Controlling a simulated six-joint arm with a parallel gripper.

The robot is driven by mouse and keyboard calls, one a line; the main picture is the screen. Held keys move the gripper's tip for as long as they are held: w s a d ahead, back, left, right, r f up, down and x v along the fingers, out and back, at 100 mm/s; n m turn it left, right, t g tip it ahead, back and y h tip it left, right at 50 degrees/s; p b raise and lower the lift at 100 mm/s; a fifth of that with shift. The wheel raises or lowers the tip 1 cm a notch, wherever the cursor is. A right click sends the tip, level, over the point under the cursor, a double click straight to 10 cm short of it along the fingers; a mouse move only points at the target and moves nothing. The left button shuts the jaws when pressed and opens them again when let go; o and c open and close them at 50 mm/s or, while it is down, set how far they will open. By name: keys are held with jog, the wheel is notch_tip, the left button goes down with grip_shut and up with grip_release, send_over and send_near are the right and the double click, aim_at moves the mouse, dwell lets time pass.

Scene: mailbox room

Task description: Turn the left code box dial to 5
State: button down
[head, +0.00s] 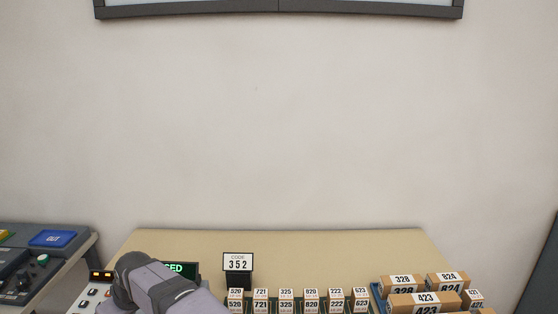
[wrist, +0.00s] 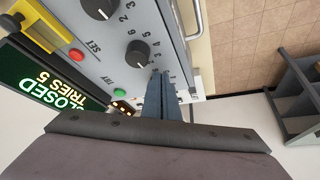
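The code box (wrist: 120,75) fills the upper left of the wrist view, seen turned round. The green display (wrist: 50,85) reads CLOSED, TRIES 5. In the head view my arm covers most of the box.
A code sign (head: 238,262) reading 352 stands on the table (head: 300,245). Labelled slots and cardboard parcels (head: 425,299) are to its right. A blue OUT tray (head: 52,238) is at the far left. A red button (wrist: 77,55) and a green button (wrist: 120,92) sit near the dials.

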jog(key=shift+w+d+p, duration=0.2)
jog(key=shift+w+p, duration=0.4)
jog(key=shift+p, duration=0.5)
dwell(0.3)
jog(key=shift+d, duration=0.1)
jog(key=shift+s+d+b, duration=0.1)
jog(key=shift+d+b, duration=0.2)
jog(key=shift+b, duration=0.1)
notch_tip(320, 180, up, 6)
jog(key=p, duration=0.5)
jog(key=shift+p, duration=0.3)
